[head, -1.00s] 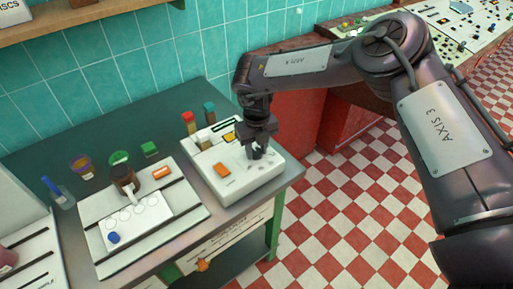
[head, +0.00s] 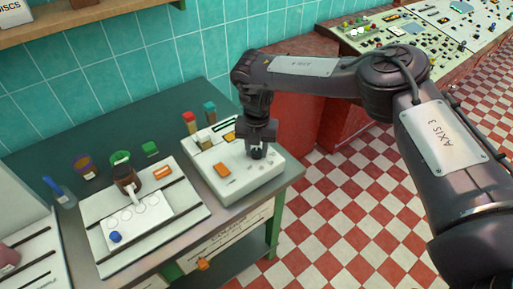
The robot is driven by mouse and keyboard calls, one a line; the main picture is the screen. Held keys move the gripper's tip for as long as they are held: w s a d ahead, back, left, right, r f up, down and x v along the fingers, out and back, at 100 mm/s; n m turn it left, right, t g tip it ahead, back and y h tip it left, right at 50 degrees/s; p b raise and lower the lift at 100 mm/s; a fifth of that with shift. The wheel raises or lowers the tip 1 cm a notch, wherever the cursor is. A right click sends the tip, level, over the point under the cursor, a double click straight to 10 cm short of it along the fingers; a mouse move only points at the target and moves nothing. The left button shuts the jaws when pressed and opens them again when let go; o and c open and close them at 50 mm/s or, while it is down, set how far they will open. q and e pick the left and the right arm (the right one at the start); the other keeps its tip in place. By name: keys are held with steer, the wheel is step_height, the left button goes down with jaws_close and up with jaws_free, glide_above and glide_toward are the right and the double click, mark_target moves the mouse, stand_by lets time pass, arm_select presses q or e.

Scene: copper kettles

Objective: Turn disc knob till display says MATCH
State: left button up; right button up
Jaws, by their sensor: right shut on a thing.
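A white instrument box (head: 240,187) stands at the right end of the dark green bench. An orange button (head: 222,170) and a small amber window (head: 229,137) are on its top. The window is too small for me to read any word on it. My right gripper (head: 257,153) points down over the right part of the box top. It is shut on the disc knob, which its fingers mostly hide. My left gripper is not in view.
Vials with red (head: 189,118) and teal (head: 209,109) caps stand at the back of the box. A white tray (head: 98,247) with a brown jar (head: 126,178) is to the left.

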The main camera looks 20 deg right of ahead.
mark_target(257, 151)
steer(key=shift+w+r+m, duration=0.1)
steer(key=shift+m, duration=0.2)
steer(key=o, duration=1)
steer(key=shift+c, duration=0.2)
steer(key=shift+r, duration=0.35)
step_height(257, 151, up, 7)
steer(key=shift+b, duration=1)
steer(key=shift+f, duration=0.1)
